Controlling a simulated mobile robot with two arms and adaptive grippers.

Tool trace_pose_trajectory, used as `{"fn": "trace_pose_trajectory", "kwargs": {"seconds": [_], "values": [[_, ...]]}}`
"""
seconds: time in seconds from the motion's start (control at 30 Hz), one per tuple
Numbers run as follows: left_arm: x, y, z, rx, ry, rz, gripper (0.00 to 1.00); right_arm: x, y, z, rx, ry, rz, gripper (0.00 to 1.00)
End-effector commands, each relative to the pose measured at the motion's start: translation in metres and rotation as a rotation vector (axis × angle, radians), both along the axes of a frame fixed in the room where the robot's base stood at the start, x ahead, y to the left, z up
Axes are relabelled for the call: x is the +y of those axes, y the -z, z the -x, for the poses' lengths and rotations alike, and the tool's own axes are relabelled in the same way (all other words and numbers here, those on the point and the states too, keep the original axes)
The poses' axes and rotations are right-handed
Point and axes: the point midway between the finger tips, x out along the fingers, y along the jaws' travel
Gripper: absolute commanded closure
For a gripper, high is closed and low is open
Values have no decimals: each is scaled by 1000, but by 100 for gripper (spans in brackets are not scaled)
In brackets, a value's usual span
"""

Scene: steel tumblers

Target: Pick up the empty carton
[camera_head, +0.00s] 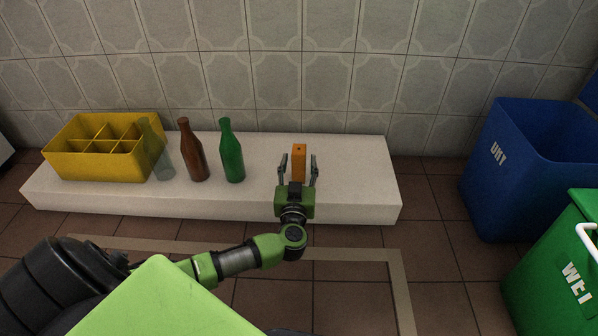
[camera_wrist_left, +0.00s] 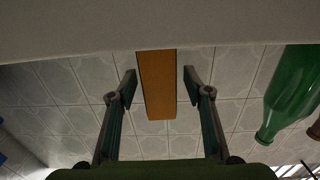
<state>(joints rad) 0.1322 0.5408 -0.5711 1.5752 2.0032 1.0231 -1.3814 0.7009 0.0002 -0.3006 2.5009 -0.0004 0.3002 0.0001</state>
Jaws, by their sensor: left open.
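An orange-brown carton (camera_head: 299,162) stands upright on the white platform (camera_head: 360,178). My left gripper (camera_head: 298,168) is open, with one finger on each side of the carton. In the left wrist view the carton (camera_wrist_left: 157,85) shows between the two open fingers (camera_wrist_left: 160,90), with a gap visible on both sides. The lower part of the carton is hidden behind my gripper in the head view. My right gripper does not show.
A green bottle (camera_head: 231,152), a brown bottle (camera_head: 192,152) and a clear bottle (camera_head: 162,160) stand left of the gripper. A yellow divided crate (camera_head: 85,165) is at the far left. Blue (camera_head: 500,190) and green (camera_head: 545,270) bins stand at the right. The platform's right end is clear.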

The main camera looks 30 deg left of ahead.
Motion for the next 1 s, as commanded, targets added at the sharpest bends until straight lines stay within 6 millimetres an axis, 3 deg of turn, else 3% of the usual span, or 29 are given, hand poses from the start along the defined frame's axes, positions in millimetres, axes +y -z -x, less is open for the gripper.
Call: {"fn": "trace_pose_trajectory", "kwargs": {"seconds": [0.07, 0.37, 0.5, 0.53, 1.0], "values": [[2, 2, -5, -2, 1, -1, 54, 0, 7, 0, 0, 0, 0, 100], [4, -1, -7, 0, 1, 1, 54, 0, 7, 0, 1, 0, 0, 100], [4, -1, -7, 0, 1, 0, 85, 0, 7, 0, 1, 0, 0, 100], [4, -1, -7, 0, 1, 0, 89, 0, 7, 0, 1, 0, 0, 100], [4, -4, -7, 0, 1, 0, 89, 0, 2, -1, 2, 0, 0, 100]]}}
